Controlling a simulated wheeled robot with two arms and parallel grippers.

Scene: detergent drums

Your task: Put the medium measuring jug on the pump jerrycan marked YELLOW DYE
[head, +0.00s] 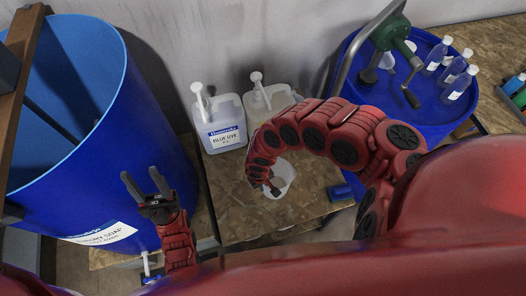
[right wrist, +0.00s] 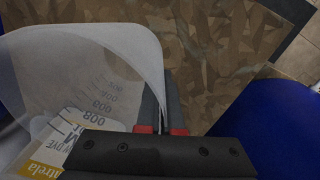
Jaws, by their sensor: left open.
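A translucent white measuring jug (head: 283,176) is at the wooden table's front. In the right wrist view the jug (right wrist: 85,75) carries a label partly reading DYE and M. My right gripper (head: 270,187) is at its side; in the wrist view its fingers (right wrist: 162,130) look shut on the jug's wall. Whether the jug touches the table is unclear. One white pump jerrycan (head: 222,136) reads BLUE DYE. A second pump jerrycan (head: 267,99) stands to its right, its label hidden behind my right arm. My left gripper (head: 148,187) is open and empty before the big blue drum.
A big open blue drum (head: 160,130) fills the left. A blue drum (head: 425,105) at right bears a green hand pump (head: 391,33) and several clear bottles (head: 458,80). Bare wooden table (head: 232,205) shows left of the jug.

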